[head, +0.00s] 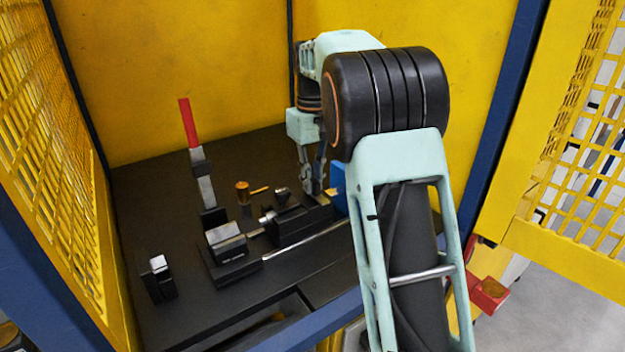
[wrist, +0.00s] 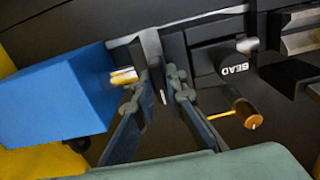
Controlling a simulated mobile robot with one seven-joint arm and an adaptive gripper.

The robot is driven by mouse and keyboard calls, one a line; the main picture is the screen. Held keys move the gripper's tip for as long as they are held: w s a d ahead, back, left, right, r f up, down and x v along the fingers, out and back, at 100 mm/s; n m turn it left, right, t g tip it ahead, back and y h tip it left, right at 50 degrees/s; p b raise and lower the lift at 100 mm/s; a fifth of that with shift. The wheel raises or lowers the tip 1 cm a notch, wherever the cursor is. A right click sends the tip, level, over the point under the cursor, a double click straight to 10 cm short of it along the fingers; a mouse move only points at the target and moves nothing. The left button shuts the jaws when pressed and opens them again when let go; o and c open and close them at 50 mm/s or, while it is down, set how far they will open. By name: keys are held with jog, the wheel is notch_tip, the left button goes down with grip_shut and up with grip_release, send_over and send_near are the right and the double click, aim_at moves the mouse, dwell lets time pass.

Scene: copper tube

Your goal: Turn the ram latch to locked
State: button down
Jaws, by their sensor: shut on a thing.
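My gripper (wrist: 158,88) points down at the black fixture (head: 298,224) on the bench, with its fingers closed around a thin upright grey metal piece (wrist: 155,62), which appears to be the ram latch. The fingers hide part of it, and its turn position cannot be read. In the head view my gripper (head: 313,190) is at the fixture's right end, and the held piece is too small to make out. A short brass-coloured end (wrist: 123,77) shows just left of the fingers, beside a blue block (wrist: 60,98).
A red-handled lever (head: 188,122) stands upright farther left. Yellow walls (head: 190,70) enclose the bench; its front left (head: 200,315) is fairly clear.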

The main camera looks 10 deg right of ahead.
jog(key=shift+r, duration=0.1)
jog(key=m+p, duration=0.3)
jog(key=m, duration=0.1)
jog(key=shift+r, duration=0.15)
jog(key=m+p, duration=0.4)
jog(key=m, duration=0.2)
jog(key=m+p, duration=0.1)
jog(key=m, duration=0.3)
jog(key=shift+m+p, duration=0.95)
jog(key=shift+m, duration=0.95)
jog(key=shift+f, duration=0.2)
jog(key=c, duration=2)
grip_release()
jog(key=shift+o, duration=0.2)
